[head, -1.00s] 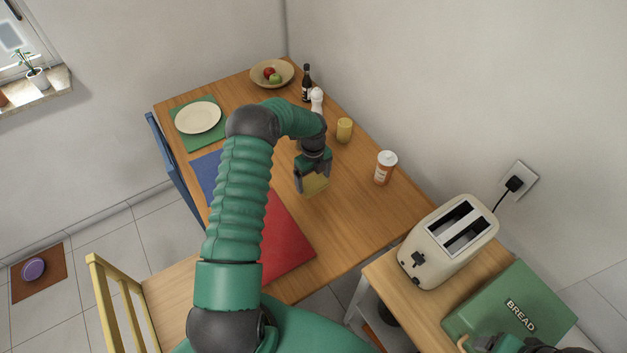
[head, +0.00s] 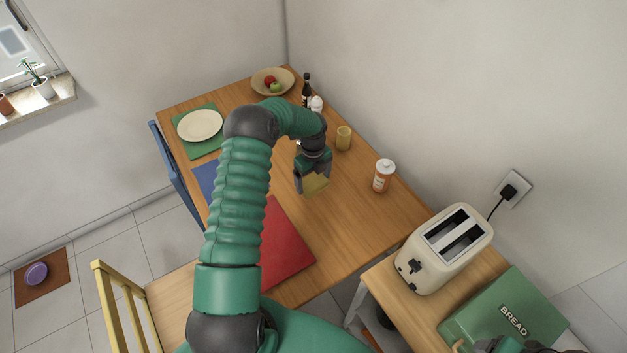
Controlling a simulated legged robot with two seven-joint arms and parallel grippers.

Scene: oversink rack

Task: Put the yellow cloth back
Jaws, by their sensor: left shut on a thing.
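The yellow cloth (head: 316,185) shows as a small yellowish patch between the fingers of my left gripper (head: 312,186). The gripper is shut on it, over the middle of the wooden table (head: 350,221). I cannot tell whether the cloth touches the table top. Much of the cloth is hidden by the gripper. Part of my right arm shows at the bottom right edge, but its fingers cannot be made out.
A yellow cup (head: 343,138) and a white-lidded bottle (head: 383,176) stand right of the gripper. A red mat (head: 285,243), blue mat (head: 207,173) and plate (head: 200,126) lie left. A toaster (head: 445,248) and green bread box (head: 505,312) stand at the right. Bare table lies between.

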